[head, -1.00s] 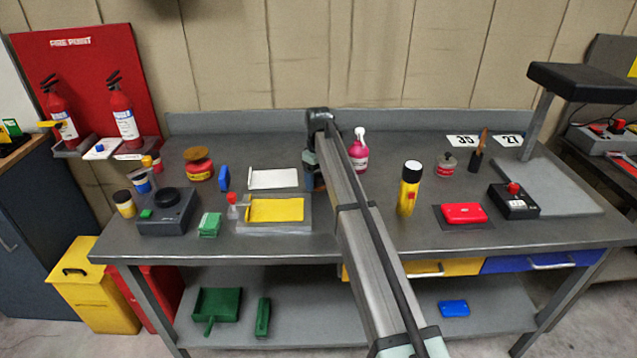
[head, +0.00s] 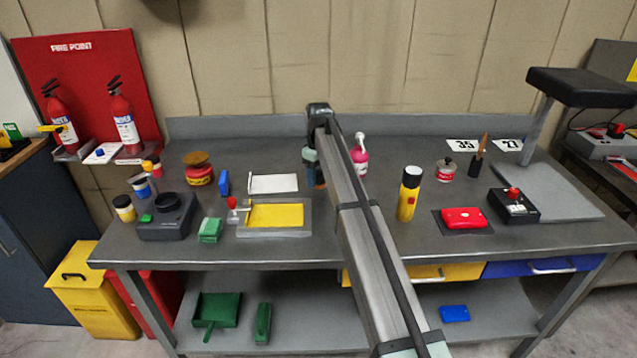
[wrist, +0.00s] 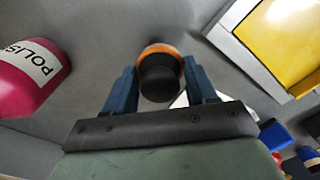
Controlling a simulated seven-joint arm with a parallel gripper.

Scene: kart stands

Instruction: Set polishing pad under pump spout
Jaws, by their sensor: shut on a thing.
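The polishing pad (wrist: 160,52), a round orange pad with a black knob, is between the fingers of my gripper (wrist: 160,78), which is shut on it. The pump bottle (wrist: 30,78) is pink with a label reading "POLIS…" and lies left of the pad in the wrist view, apart from it. In the head view the bottle (head: 361,158) has a white pump top and stands at the back of the bench, partly behind my arm. My gripper (head: 310,160) is just left of it there, mostly hidden by my arm. The spout is out of the wrist view.
A yellow pad in a grey tray (head: 240,231) and a white sheet (head: 273,184) lie left of my gripper. A yellow-black can (head: 409,195) stands right of my arm.

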